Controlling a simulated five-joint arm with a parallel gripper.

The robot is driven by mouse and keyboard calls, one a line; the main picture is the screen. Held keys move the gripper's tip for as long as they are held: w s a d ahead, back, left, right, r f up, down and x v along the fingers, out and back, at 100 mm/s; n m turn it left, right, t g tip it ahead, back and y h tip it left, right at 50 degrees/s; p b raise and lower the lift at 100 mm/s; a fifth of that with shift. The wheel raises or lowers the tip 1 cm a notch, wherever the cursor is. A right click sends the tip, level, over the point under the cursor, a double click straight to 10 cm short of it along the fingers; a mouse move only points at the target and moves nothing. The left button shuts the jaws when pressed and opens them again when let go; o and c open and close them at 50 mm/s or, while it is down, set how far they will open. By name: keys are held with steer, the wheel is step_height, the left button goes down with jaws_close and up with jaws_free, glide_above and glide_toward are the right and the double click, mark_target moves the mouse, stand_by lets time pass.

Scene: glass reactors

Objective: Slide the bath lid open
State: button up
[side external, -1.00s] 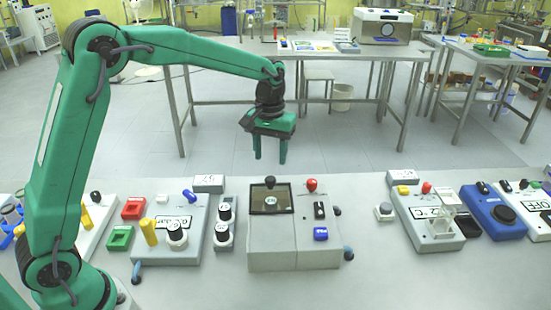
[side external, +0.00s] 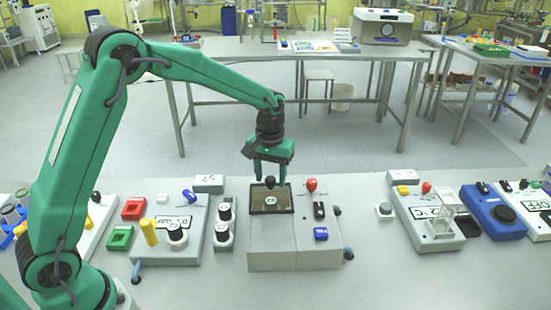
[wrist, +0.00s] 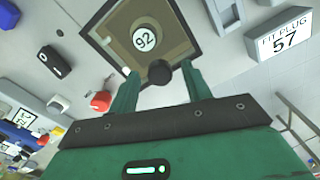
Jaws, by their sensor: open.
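The bath lid (side external: 258,204) is a brownish, see-through panel in a dark frame on top of a light grey box (side external: 285,258). A dark round knob (side external: 270,181) stands at the lid's far edge. A white round label reading 92 shows through or on the lid (wrist: 180,45) in the wrist view. My gripper (side external: 271,179) points down over the knob, with its green fingers apart. In the wrist view the knob (wrist: 160,73) lies between the fingertips of my gripper (wrist: 158,78). I cannot tell if either finger touches it.
A red knob (side external: 312,185), a black switch (side external: 319,210) and a blue button (side external: 321,234) sit right of the lid on the same box. Black-capped bottles (side external: 225,211) stand close on the left. A sign block reading 57 (side external: 208,183) is behind left.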

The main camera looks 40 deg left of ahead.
jaws_close()
steer(key=s+d, duration=0.7)
steer(key=shift+s+d, duration=0.2)
jaws_free()
step_height(320, 180, up, 8)
stand_by(0.8)
